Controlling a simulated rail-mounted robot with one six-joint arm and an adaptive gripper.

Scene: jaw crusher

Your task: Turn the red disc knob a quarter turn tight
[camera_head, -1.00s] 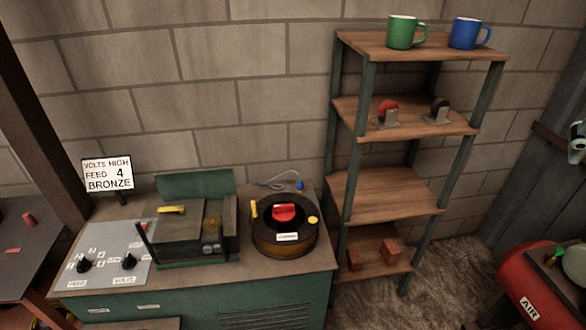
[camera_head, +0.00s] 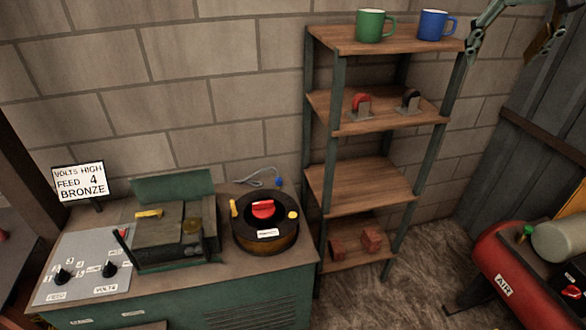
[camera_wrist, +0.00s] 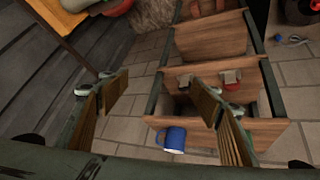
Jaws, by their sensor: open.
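A red knob (camera_head: 263,209) sits at the centre of a black-topped spool (camera_head: 263,230) on the green welder bench, at the lower middle of the head view. A red disc (camera_head: 361,102) stands on a small grey bracket on the shelf's second board. My gripper (camera_wrist: 161,97) is open and empty in the wrist view, its two fingers wide apart. Part of it shows at the upper right of the head view, near the shelf top. It is well away from the spool, which shows cut off at the wrist view's top right corner.
A wooden shelf (camera_head: 360,188) holds a green mug (camera_head: 370,25), a blue mug (camera_head: 433,25), a black disc (camera_head: 408,99) and red blocks (camera_head: 371,238). A red air tank (camera_head: 500,262) stands at right. A sign (camera_head: 80,182) and control panel (camera_head: 85,265) are at left.

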